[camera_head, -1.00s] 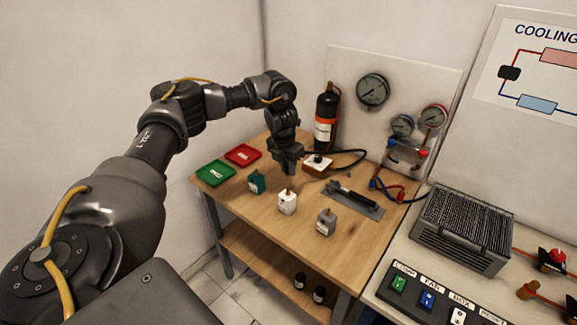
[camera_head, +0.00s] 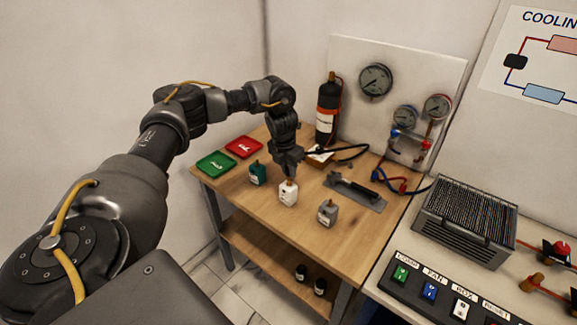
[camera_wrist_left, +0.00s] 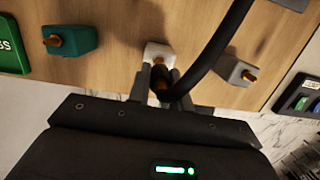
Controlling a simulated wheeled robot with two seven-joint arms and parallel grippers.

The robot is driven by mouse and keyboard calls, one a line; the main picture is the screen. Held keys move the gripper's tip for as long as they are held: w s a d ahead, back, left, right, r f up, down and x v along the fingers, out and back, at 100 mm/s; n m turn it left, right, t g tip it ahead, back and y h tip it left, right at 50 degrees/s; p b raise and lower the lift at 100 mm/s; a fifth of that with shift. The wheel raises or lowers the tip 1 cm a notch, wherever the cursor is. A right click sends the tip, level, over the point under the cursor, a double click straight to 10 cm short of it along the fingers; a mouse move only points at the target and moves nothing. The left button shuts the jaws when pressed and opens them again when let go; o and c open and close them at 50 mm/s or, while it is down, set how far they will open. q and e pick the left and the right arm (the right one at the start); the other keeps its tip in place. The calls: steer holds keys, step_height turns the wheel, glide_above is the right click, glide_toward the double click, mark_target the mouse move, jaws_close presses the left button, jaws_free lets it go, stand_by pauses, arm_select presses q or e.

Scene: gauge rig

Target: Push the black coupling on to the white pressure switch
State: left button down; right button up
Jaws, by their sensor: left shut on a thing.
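The white pressure switch (camera_head: 288,194) stands on the wooden bench, a small block with a brass stub on top. My left gripper (camera_head: 289,174) is right above it, pointing down. In the left wrist view my left gripper (camera_wrist_left: 160,88) is shut on the black coupling (camera_wrist_left: 161,84), from which a thick black hose rises. The coupling's end lies at the brass stub of the white switch (camera_wrist_left: 158,50). Part of the stub still shows, and I cannot tell whether they touch. The coupling is hardly visible in the head view. My right gripper is not in view.
A teal switch (camera_head: 257,173) stands left of the white one and a grey switch (camera_head: 327,212) right. Green (camera_head: 215,162) and red (camera_head: 243,146) trays lie behind. A dark tool on a grey mat (camera_head: 367,200), a black cylinder (camera_head: 327,108) and gauges (camera_head: 375,80) are farther right.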

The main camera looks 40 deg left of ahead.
arm_select(q)
steer(key=shift+f, duration=0.25)
stand_by(0.3)
steer(key=shift+p, duration=0.35)
stand_by(0.6)
steer(key=shift+f, duration=0.15)
steer(key=shift+f+b, duration=0.7)
steer(key=shift+f, duration=0.3)
steer(key=shift+f, duration=0.2)
stand_by(0.6)
steer(key=c, duration=0.9)
jaws_free()
steer(key=shift+o, duration=0.2)
